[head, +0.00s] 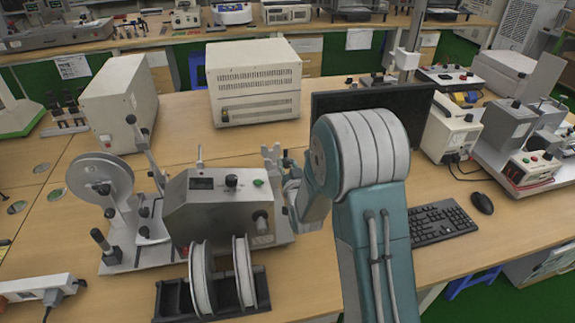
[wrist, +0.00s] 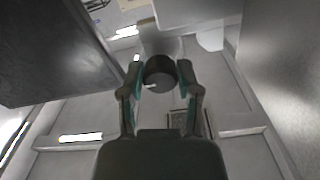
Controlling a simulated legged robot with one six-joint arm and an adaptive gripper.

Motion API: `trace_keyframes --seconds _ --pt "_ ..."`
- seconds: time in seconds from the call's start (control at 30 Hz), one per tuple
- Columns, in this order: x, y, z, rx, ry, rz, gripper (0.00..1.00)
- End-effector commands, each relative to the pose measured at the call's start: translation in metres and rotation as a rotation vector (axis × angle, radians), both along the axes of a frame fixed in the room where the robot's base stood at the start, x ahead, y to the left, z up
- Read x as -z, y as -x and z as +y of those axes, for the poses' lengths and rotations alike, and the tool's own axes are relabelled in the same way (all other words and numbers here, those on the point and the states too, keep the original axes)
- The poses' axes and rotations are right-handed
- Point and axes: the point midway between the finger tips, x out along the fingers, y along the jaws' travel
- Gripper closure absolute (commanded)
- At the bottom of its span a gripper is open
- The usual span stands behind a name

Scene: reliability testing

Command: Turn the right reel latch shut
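In the wrist view, a dark round knob (wrist: 160,75) with a small pale mark on its face sits between the fingertips of my gripper (wrist: 160,68). The fingers stand apart, one on each side; I cannot tell whether they touch it. The views do not make certain that this knob is the right reel latch. In the head view, a grey metal winding machine (head: 212,208) has a large reel (head: 100,180) at its left and two pale reel discs (head: 243,270) in front. My arm reaches to the machine's right side, and my fingertips are largely hidden there.
A white boxy instrument (head: 253,82) stands behind the machine. A dark monitor (head: 385,103) is behind my arm, with a keyboard (head: 440,223) and mouse (head: 481,203) at the right. In the wrist view, a dark panel (wrist: 55,50) is close on the left.

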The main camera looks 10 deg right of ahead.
Motion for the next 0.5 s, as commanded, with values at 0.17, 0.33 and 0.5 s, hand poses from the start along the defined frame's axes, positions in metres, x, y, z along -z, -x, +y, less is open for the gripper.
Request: trace_keyframes --seconds 0.17,0.33,0.5 --pt "-0.0001 -0.0007 0.0001 -0.001 0.000 0.000 1.00" --pt "0.0001 -0.0009 0.0003 -0.001 0.012 0.000 1.00" --pt "0.0000 -0.0009 0.0004 -0.001 0.063 0.000 1.00"
